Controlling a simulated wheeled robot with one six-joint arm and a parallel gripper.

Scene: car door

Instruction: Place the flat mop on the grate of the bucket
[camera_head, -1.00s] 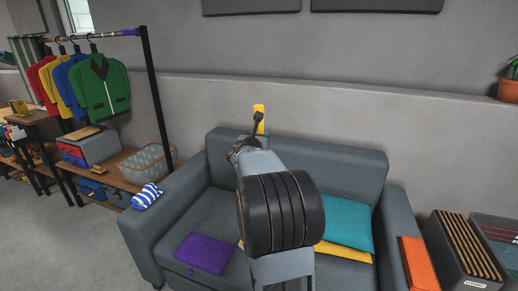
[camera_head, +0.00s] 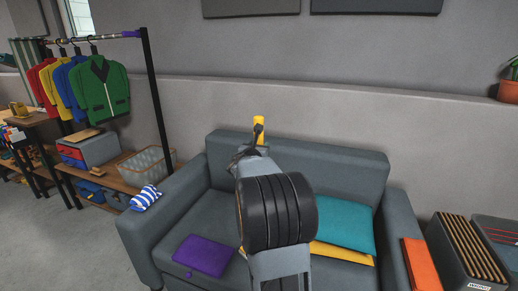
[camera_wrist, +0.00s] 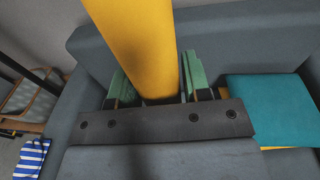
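My gripper (camera_wrist: 160,88) has green finger pads on both sides of a thick yellow bar-like object (camera_wrist: 140,40) and appears shut on it. The object runs up out of the top of the wrist view. I cannot tell whether this object is part of the flat mop. No mop head, bucket or grate can be made out in either view.
A grey sofa (camera_head: 330,160) with a teal cushion (camera_head: 343,222), purple cushion (camera_head: 203,255) and orange cloth (camera_head: 420,264) fills the middle. A clothes rack (camera_head: 155,90) and wire basket (camera_head: 145,165) stand left. A slatted dark box (camera_head: 470,250) stands right. Open floor lies at lower left.

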